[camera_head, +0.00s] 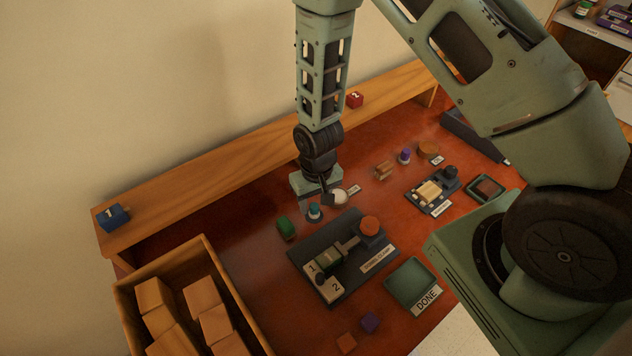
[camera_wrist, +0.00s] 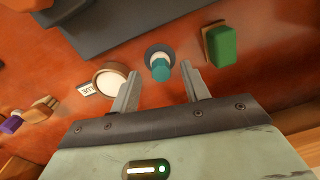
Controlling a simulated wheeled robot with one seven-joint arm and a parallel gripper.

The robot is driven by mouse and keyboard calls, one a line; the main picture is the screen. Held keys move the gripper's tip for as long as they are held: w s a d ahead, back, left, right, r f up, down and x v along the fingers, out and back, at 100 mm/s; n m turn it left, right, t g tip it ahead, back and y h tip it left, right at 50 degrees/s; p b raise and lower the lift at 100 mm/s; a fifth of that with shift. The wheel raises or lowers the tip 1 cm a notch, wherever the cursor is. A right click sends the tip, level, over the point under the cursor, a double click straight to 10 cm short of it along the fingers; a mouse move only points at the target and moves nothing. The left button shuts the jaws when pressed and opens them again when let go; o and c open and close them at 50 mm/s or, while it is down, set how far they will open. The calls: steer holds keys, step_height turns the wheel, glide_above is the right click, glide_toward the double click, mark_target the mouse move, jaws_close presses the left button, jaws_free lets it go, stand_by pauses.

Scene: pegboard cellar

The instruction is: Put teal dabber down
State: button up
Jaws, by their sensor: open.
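The teal dabber (camera_wrist: 160,70) stands on a dark round base on the red-brown table, with its white part showing beside the teal part. It also shows in the head view (camera_head: 314,211), just below my gripper (camera_head: 318,195). In the wrist view my gripper (camera_wrist: 162,88) is open, with one finger on each side of the dabber and a visible gap to each. I cannot tell whether the dabber touches anything but its base. The fingertips are partly hidden in the head view.
A round pot with pale contents (camera_wrist: 112,80) and a green block (camera_wrist: 221,46) flank the dabber closely. A dark fixture (camera_head: 330,283) with numbered tiles lies in front. A green DONE tray (camera_head: 402,301), a crate of wooden blocks (camera_head: 128,300) and a raised wooden shelf (camera_head: 230,148) surround it.

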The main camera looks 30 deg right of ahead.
mark_target(316, 205)
steer(key=s+a+r+n+b, duration=0.1)
steer(key=s+a+r, duration=0.2)
steer(key=r, duration=0.6)
steer(key=s+a+r+n+b, duration=0.1)
steer(key=s+a+r+n, duration=0.15)
steer(key=r, duration=0.75)
steer(key=s+r+n, duration=0.2)
steer(key=s+r, duration=0.2)
steer(key=s, duration=0.2)
steer(key=s+a+r+n, duration=0.1)
steer(key=s+r+n, duration=0.1)
steer(key=s, duration=0.5)
steer(key=shift+s+r, duration=0.25)
steer(key=shift+r, duration=0.65)
